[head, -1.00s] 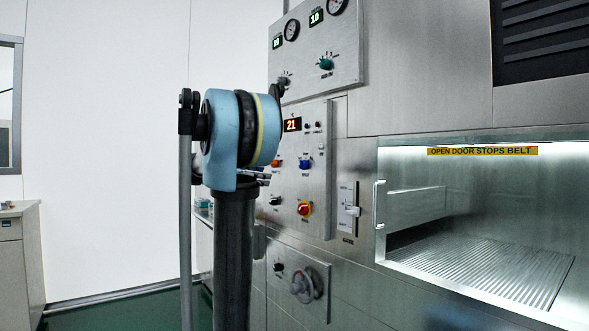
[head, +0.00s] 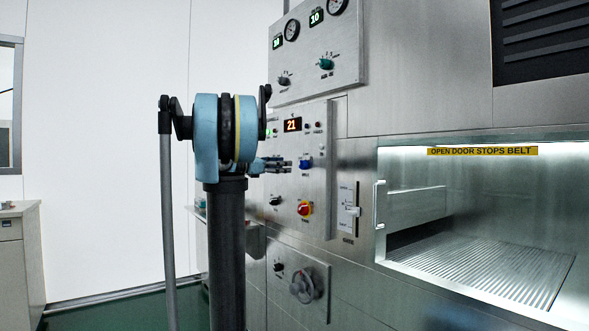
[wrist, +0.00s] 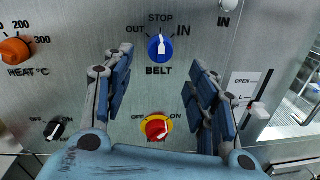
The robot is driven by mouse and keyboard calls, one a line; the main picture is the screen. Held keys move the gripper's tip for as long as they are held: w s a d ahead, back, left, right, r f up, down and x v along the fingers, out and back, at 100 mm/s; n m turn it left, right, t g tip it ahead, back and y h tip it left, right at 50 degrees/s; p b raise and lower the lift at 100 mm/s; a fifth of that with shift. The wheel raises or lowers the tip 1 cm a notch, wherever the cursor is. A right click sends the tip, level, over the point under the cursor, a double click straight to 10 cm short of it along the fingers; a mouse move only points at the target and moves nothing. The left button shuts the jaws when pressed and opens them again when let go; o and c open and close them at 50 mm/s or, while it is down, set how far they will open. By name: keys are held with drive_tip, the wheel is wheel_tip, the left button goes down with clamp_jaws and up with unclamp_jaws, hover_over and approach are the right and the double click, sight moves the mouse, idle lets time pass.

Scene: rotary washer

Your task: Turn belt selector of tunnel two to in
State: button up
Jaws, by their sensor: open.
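The blue belt selector (wrist: 160,47) is a round knob with a white pointer, marked OUT, STOP and IN above and BELT below. Its pointer stands up toward STOP. It also shows in the head view as a small blue knob (head: 305,163) on the steel control panel (head: 320,215). My gripper (wrist: 162,62) is open and empty, its two blue-grey fingers to the left and right of the selector in the picture, apart from it. In the head view my gripper (head: 285,163) points at the panel just left of the selector. No tunnel number is readable.
Below the selector is a red knob on a yellow plate (wrist: 156,128). An orange heat knob (wrist: 14,51) and a black knob (wrist: 55,129) are at left. A slide lever (wrist: 258,111) is at right. The open tunnel with a ribbed belt (head: 480,270) lies farther right.

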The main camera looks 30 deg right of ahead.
sight(302, 165)
drive_tip(key=d, duration=0.7)
drive_tip(key=shift+d, duration=0.25)
drive_tip(key=shift+c, duration=0.4)
drive_tip(key=c, duration=1)
